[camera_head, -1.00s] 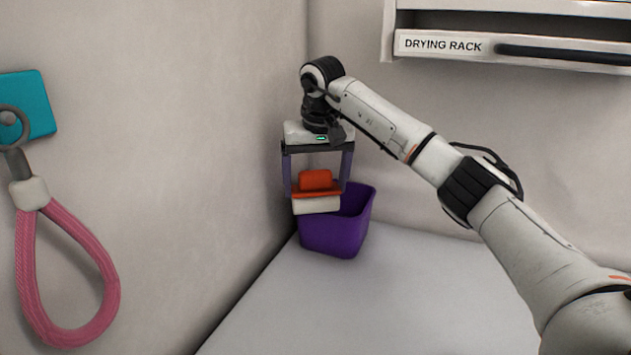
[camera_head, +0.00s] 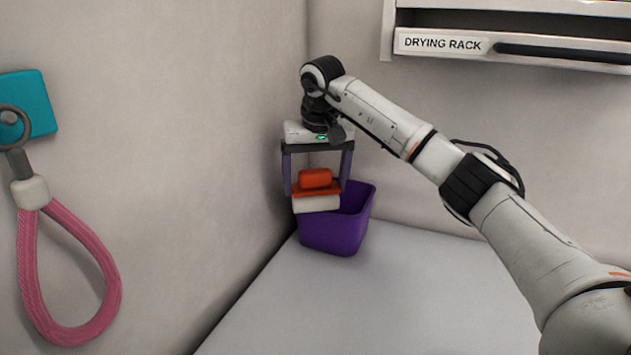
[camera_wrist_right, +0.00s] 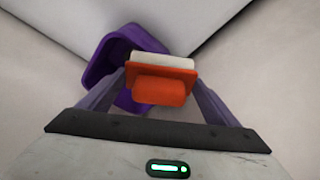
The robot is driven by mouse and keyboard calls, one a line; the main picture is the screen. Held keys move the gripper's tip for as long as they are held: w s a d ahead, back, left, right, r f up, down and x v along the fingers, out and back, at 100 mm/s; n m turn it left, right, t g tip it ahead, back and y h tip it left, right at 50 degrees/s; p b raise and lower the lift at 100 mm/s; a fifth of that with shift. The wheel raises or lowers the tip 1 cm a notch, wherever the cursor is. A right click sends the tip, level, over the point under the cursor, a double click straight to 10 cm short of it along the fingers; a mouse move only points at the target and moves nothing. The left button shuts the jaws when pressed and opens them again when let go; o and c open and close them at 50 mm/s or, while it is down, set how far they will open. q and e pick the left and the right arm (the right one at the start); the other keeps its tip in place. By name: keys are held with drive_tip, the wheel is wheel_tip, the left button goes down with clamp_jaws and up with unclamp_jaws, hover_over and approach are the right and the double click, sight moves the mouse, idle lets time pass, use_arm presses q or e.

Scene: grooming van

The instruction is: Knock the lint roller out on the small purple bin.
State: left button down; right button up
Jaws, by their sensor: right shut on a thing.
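The lint roller (camera_head: 316,190) has an orange handle and frame with a white roll along its lower side. My right gripper (camera_head: 317,188) is shut on it, one finger at each side, pointing down. The small purple bin (camera_head: 336,233) stands upright on the grey surface in the corner, just behind and below the roller. In the right wrist view the lint roller (camera_wrist_right: 161,85) sits between the fingers, its white roll overlapping the rim of the purple bin (camera_wrist_right: 97,67). I cannot tell whether the roll touches the rim. The bin's inside is partly hidden. My left gripper is out of view.
A grey surface (camera_head: 370,300) lies clear in front of the bin. Walls close in behind and to the left. A pink loop lead (camera_head: 70,270) hangs from a teal plate (camera_head: 35,105) on the left wall. A drying rack (camera_head: 510,45) is mounted at upper right.

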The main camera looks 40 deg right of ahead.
drive_tip(key=shift+r, duration=3)
